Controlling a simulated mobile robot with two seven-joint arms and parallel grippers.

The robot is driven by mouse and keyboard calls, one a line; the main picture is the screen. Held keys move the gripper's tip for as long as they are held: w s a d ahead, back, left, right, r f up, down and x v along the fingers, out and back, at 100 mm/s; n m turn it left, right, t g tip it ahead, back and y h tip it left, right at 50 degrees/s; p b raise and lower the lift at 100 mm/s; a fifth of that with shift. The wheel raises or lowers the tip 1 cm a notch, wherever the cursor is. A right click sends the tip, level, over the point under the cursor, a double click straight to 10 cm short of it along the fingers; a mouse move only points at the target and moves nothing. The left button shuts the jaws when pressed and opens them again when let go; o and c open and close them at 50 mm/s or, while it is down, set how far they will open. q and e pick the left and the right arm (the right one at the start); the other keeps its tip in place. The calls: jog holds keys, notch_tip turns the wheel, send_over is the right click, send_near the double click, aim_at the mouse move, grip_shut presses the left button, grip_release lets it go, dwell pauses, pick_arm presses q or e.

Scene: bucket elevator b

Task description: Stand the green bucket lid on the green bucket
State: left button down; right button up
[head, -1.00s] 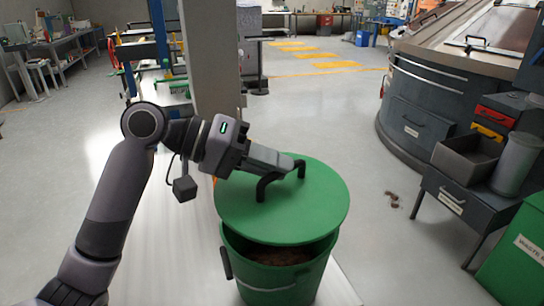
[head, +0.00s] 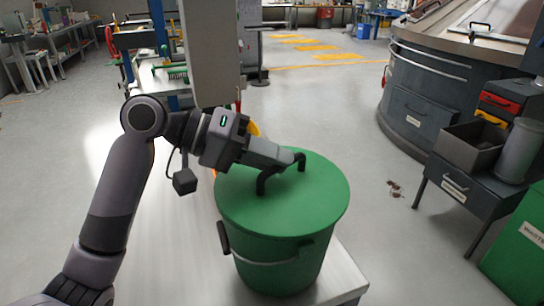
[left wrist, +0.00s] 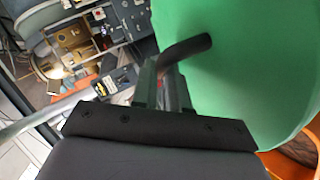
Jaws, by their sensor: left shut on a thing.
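The green bucket lid (head: 300,208) is a flat disc with a black bar handle (head: 281,171) on top. It lies level at the rim of the green bucket (head: 282,266) and covers its opening; from this view I cannot tell whether it is fully seated. My left gripper (head: 292,159) is shut on the lid's handle from the left. In the left wrist view, the fingers (left wrist: 168,88) hold the black handle, and the green lid (left wrist: 235,60) fills the upper right. The bucket stands upright on a pale platform. The right gripper is not in view.
The pale platform (head: 180,260) has an edge just right of the bucket. A grey post (head: 212,50) rises behind my left arm. At right stand a dark side table with a metal bin (head: 468,150), a green waste container (head: 520,255) and a large round machine (head: 430,85).

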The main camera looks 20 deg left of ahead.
pick_arm(q)
jog(key=shift+f, duration=0.3)
jog(key=c, duration=1.1)
grip_release()
jog(key=shift+o, duration=0.2)
